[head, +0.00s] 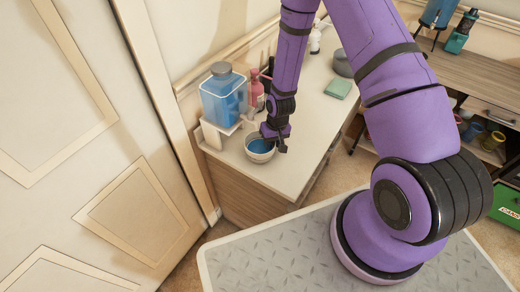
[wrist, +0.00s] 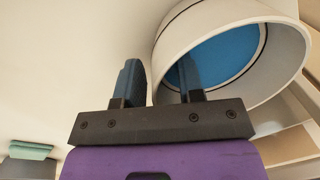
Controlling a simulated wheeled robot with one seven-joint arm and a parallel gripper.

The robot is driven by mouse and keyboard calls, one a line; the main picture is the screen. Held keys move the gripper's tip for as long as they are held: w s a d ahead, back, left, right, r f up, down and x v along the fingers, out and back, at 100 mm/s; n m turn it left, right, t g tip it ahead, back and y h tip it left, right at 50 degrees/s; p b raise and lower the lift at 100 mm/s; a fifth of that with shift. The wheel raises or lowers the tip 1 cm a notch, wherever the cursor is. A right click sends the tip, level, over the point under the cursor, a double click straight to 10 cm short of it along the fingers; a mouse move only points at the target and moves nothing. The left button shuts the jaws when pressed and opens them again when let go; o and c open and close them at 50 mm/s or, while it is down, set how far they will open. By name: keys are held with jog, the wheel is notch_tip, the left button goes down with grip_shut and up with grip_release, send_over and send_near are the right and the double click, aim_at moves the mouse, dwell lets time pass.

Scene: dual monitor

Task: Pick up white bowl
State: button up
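The white bowl (head: 259,156) has a blue inside and stands near the front end of the white counter. In the wrist view the bowl (wrist: 235,92) fills the upper right. My gripper (wrist: 160,75) straddles the bowl's near left wall. One finger is inside the bowl and the other is outside it. The fingers are apart, with a small gap showing between the outer finger and the wall. In the head view my gripper (head: 273,138) is at the bowl's rim, and its fingertips are hard to make out.
A blue container with a grey lid (head: 224,94) stands on a small white stand (head: 217,133) left of the bowl. A pink bottle (head: 257,91) is just behind. A green block (head: 338,88) and a grey round pot (head: 344,62) lie farther back. The counter's right side (head: 312,129) is clear.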

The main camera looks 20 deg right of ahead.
grip_shut()
